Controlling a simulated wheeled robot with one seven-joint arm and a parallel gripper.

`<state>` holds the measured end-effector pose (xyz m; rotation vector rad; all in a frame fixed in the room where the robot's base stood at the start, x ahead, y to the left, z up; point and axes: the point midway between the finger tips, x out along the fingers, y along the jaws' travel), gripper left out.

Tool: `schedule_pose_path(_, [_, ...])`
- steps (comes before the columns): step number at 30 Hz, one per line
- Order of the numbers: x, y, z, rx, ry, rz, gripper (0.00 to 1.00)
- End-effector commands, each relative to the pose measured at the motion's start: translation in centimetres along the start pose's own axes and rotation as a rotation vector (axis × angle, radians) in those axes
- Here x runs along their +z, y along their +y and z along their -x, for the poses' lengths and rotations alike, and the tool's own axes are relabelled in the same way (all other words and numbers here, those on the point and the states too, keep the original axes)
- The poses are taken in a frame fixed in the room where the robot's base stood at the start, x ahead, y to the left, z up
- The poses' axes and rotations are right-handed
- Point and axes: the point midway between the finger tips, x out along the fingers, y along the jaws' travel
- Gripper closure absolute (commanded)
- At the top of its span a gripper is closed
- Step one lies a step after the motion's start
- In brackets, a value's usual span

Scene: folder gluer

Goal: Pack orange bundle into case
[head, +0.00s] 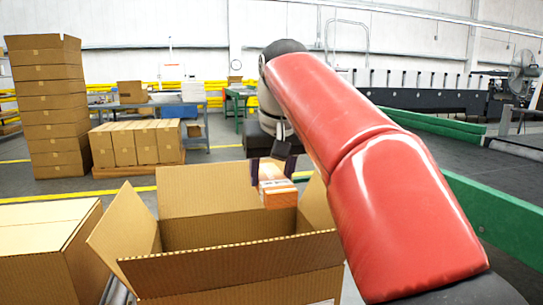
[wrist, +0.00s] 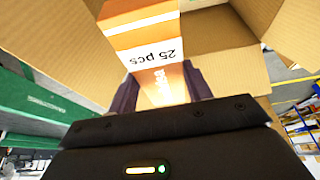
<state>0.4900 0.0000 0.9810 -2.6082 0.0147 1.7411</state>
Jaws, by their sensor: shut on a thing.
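The orange bundle (head: 277,192) has a white band and hangs above the open case, near its back flap. In the wrist view the bundle (wrist: 150,55) shows a white label reading "25 pcs". My gripper (head: 268,172) is shut on the bundle, with a dark finger on each side; the fingers also show in the wrist view (wrist: 160,92). The case (head: 240,262) is an open brown cardboard box with its flaps spread outward. Its inner wall (wrist: 215,35) shows beside the bundle in the wrist view. The floor of the case is hidden by the front flap.
A closed carton (head: 45,250) stands left of the case. Stacked cartons (head: 50,105) and a pallet of boxes (head: 137,145) stand farther back. A green rail (head: 495,213) and a dark conveyor (head: 450,155) run along the right.

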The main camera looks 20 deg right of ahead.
Motion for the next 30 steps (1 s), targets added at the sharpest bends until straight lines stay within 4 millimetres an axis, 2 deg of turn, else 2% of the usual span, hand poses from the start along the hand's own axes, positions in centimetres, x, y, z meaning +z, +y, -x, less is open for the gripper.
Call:
schedule_pose_path(6, [1.3, 0.0, -3.1, 0.000, 0.000, 0.000, 0.76])
schedule_pose_path(30, [4.6, 0.0, -11.1, 0.000, -0.001, 0.001, 0.76])
